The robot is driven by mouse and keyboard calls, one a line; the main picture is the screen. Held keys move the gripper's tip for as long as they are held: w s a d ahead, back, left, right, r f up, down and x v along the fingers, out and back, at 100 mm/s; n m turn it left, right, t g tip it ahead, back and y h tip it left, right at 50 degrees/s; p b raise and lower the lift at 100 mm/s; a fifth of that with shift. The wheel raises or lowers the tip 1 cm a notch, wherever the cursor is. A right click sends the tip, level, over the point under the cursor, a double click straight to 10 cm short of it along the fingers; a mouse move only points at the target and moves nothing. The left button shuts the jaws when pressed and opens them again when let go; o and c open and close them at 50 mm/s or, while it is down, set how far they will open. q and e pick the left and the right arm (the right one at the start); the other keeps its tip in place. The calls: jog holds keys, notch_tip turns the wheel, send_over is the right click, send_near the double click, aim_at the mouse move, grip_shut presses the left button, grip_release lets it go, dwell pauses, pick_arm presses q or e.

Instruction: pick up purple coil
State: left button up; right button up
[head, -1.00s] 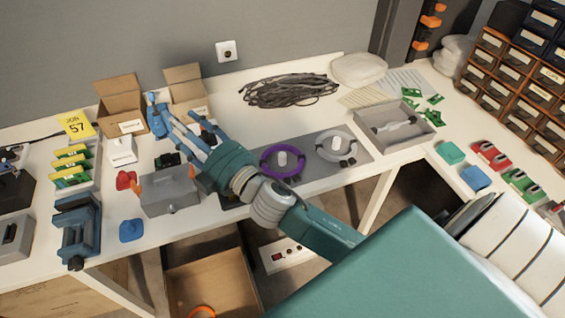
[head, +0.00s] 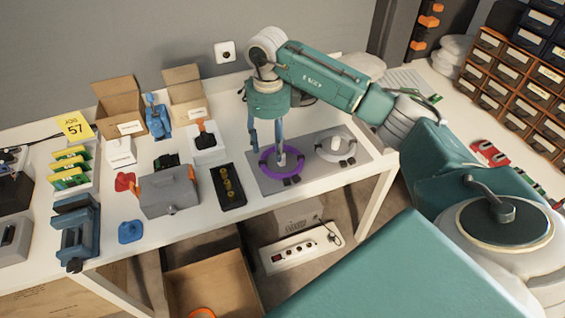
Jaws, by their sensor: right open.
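The purple coil (head: 274,175) lies on a grey plate (head: 245,178), around a short white post, with small dark clips at its rim. My right gripper (head: 266,151) points down above the left part of the coil. Its two blue fingers are spread apart with nothing held between them. One finger is by the coil's left side and the other is near the post; I cannot tell whether either touches the coil. My left gripper is not in view.
A white coil (head: 347,155) sits on the same plate, to the right. A black tray (head: 229,185) and a grey box (head: 170,190) stand to the left. Open cartons (head: 120,105) are behind.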

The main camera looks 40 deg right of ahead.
send_over(273, 174)
jog(key=f, duration=0.5)
jog(key=shift+w+d+p, duration=0.1)
jog(key=shift+w+p, duration=0.25)
jog(key=shift+w, duration=0.05)
jog(key=f+p, duration=0.1)
jog(key=f, duration=0.1)
jog(key=s+f, duration=0.1)
jog(key=f, duration=0.1)
jog(key=shift+f+p, duration=0.35)
jog(key=shift+w+f, duration=0.1)
jog(key=shift+f, duration=0.3)
grip_shut()
